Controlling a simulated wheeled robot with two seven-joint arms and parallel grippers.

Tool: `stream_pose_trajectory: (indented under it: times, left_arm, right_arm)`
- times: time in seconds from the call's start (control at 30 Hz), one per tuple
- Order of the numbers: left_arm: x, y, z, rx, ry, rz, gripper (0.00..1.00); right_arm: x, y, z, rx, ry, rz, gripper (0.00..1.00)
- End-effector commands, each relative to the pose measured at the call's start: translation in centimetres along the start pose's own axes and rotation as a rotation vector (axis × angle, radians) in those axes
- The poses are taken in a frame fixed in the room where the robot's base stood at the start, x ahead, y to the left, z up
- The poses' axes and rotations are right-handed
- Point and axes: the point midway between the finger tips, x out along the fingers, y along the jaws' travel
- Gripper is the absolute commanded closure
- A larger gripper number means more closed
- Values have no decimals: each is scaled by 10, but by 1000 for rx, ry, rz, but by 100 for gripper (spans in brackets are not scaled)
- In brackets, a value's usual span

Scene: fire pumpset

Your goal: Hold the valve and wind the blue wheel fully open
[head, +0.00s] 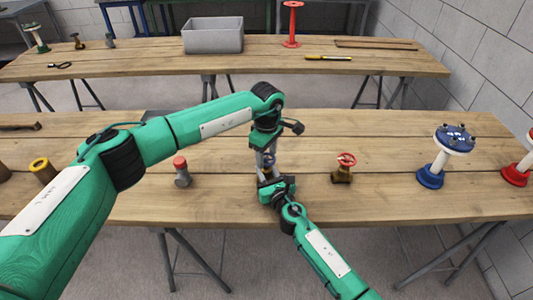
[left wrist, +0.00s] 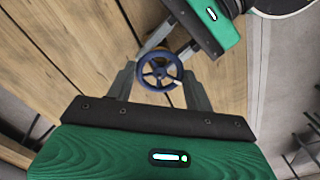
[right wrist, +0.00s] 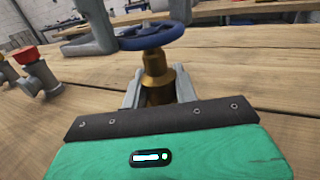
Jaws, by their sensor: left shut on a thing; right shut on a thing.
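The valve has a brass body (right wrist: 157,75) and a blue wheel (right wrist: 152,35) on top, and stands upright on the near table. My left gripper (head: 267,160) reaches down from above, its fingers shut on opposite sides of the blue wheel. In the left wrist view the wheel (left wrist: 160,72) lies between the two finger tips, its spokes visible from above. My right gripper (right wrist: 158,92) comes in low from the near side and is shut on the brass body below the wheel. In the head view both grippers hide most of the valve.
A grey valve with a red cap (head: 181,170) stands to the left, and a brass valve with a red wheel (head: 343,168) to the right. A blue-topped stand (head: 440,155) is further right. The far table (head: 270,62) holds a grey bin (head: 212,36).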

Motion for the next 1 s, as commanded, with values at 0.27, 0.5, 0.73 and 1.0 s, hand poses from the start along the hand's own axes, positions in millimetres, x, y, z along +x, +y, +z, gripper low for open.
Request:
stream_pose_trajectory:
  times: [0.27, 0.5, 0.73, 1.0]
  left_arm:
    - [-1, 1, 0, -260, 0, 2, 70]
    - [-1, 1, 0, -488, 0, 1, 70]
    - [-1, 2, 0, -707, 0, 2, 70]
    - [-1, 2, -1, -963, -1, 2, 70]
  right_arm:
    - [0, 0, 0, 0, 0, 0, 100]
    - [0, 0, 0, 0, 1, 0, 100]
    - [0, 0, 0, -1, 1, 0, 100]
    - [0, 0, 0, -1, 1, 1, 100]
